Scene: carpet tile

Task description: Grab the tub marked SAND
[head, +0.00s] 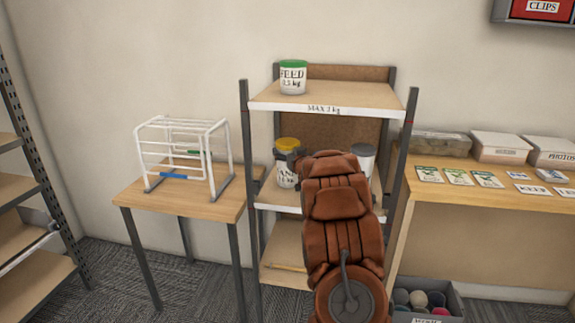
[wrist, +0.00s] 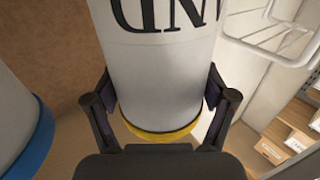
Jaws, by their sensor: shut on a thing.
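The SAND tub (head: 286,175) is white with a yellow lid and stands on the middle shelf of the small rack, partly hidden by my arm. In the wrist view the tub (wrist: 165,75) fills the middle, its letters "ND" upside down and its yellow lid (wrist: 160,133) towards me. My gripper (wrist: 160,105) has a finger on each side of the tub and is shut on it. In the head view my gripper (head: 290,155) is at the tub's upper part, mostly hidden by my brown arm.
Another white tub (head: 363,160) stands to the right on the same shelf; its blue rim (wrist: 38,150) shows in the wrist view. A green-lidded FEED tub (head: 293,78) is on the top shelf (head: 340,95), marked "MAX 3 kg". A white wire rack (head: 183,150) stands on the left table.

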